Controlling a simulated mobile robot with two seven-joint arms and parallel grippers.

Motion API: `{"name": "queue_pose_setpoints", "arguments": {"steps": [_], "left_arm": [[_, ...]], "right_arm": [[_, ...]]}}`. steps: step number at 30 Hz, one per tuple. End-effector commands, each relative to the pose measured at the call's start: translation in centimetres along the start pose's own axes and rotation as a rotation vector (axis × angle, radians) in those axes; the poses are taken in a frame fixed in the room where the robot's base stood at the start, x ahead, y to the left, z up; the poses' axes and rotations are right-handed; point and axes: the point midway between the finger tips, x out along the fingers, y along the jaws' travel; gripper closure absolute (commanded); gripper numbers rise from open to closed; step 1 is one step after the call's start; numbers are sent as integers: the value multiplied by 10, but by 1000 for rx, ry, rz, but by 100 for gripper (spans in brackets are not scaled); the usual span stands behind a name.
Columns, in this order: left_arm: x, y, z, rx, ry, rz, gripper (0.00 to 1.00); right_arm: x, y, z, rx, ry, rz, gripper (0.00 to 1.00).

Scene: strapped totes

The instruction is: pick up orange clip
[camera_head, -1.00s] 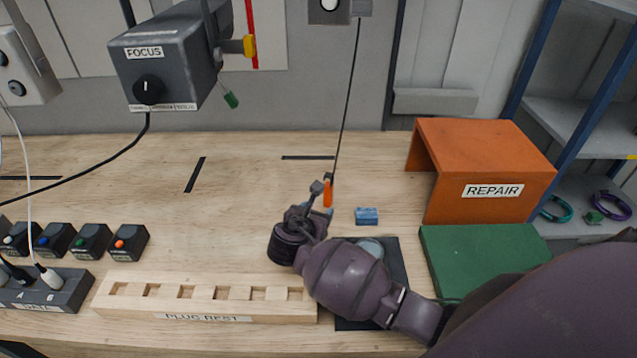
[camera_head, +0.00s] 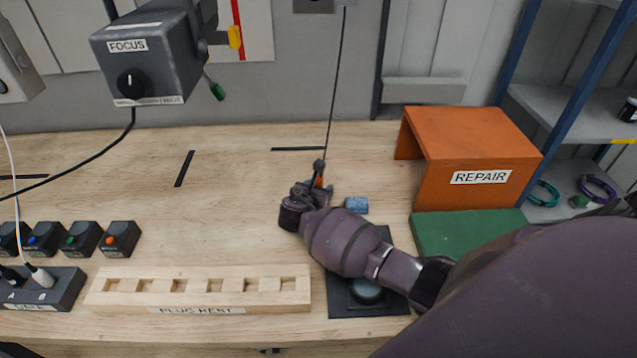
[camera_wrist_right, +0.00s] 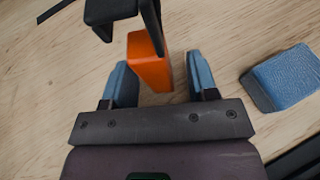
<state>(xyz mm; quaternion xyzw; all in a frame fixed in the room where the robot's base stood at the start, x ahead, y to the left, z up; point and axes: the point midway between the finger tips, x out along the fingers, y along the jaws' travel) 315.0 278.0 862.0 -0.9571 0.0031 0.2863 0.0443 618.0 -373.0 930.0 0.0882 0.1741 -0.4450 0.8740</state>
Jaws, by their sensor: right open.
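The orange clip (camera_head: 318,182) is at the lower end of a thin black line over the wooden bench, mostly hidden behind my right gripper (camera_head: 316,178) in the head view. In the right wrist view the orange clip (camera_wrist_right: 150,64) shows as an upright orange block with a black part beside its top. My right gripper (camera_wrist_right: 160,78) is open there, one blue-padded finger on each side of the clip, with gaps visible on both sides. My left gripper is not in view.
A small blue block (camera_head: 356,204) lies just right of the gripper, also in the wrist view (camera_wrist_right: 287,78). A wooden plug rest (camera_head: 200,299) is at the front. The orange REPAIR stand (camera_head: 478,150) and green mat (camera_head: 460,232) are right. The bench behind is mostly clear.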

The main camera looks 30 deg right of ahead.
Motion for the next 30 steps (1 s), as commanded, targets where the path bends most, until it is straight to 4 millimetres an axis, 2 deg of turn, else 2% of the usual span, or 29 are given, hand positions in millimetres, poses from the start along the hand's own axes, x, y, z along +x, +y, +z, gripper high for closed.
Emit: {"name": "queue_pose_setpoints", "arguments": {"steps": [10,21,30], "left_arm": [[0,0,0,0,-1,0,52],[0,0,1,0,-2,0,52],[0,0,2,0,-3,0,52]], "right_arm": [[7,0,0,1,0,0,47],[6,0,0,0,0,0,100],[5,0,4,2,0,1,100]]}}
